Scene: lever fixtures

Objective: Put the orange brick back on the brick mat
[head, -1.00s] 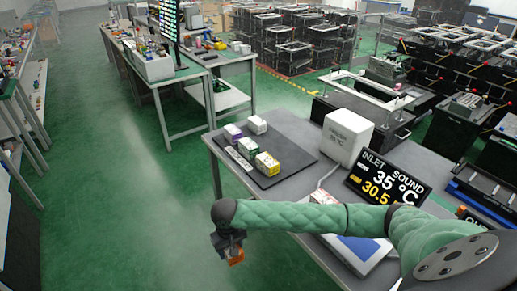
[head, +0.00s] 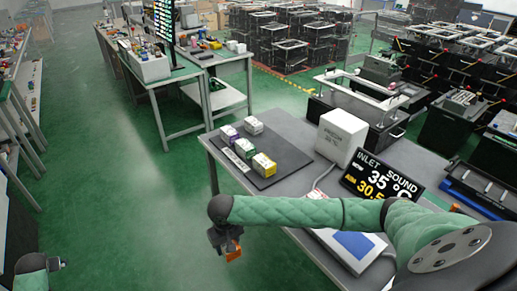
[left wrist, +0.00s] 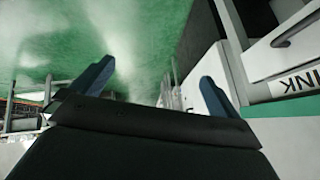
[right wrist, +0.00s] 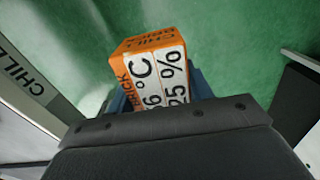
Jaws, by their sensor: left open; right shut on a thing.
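The orange brick (right wrist: 152,75) has white printed faces. My right gripper (right wrist: 158,92) is shut on it. In the head view the orange brick (head: 233,253) hangs below my right wrist, in front of the table's near edge and over the green floor. The dark brick mat (head: 285,152) lies on the grey table, with purple, green, yellow and whitish bricks on it. The brick in my grip is apart from the mat. My left gripper (left wrist: 152,88) is open and empty in the left wrist view, over the floor.
A white box (head: 341,135) and a black display (head: 378,185) stand right of the mat. A device with a blue panel (head: 357,245) lies at the table's near side, partly behind my right arm. The floor left of the table is clear.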

